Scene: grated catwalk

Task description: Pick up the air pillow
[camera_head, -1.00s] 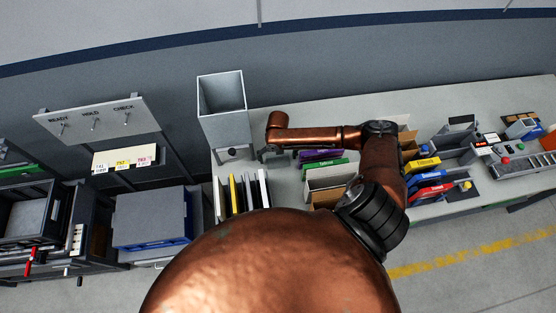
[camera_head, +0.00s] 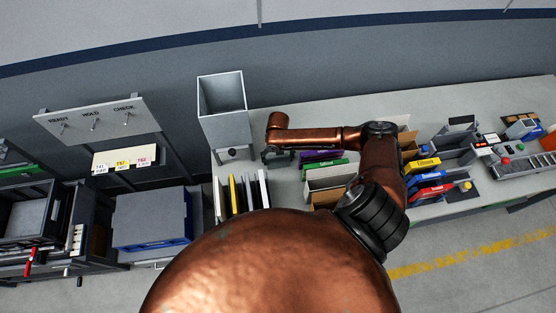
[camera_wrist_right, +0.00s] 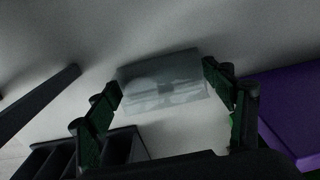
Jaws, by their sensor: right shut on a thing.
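The air pillow (camera_wrist_right: 163,85) is a pale, see-through pouch in the right wrist view. It lies between the two dark fingers of my right gripper (camera_wrist_right: 164,80), over the light grey table top. The fingers are shut on its two sides. In the head view my right gripper (camera_head: 279,155) points down at the table, just right of the grey bin, and the pillow cannot be made out there. My left gripper is not in view.
A tall grey open bin (camera_head: 222,108) stands left of the gripper. A purple folder (camera_head: 320,155) and a green one (camera_head: 325,166) are close on its right. Upright dividers (camera_head: 247,192) stand in front. The table (camera_head: 310,115) behind is clear.

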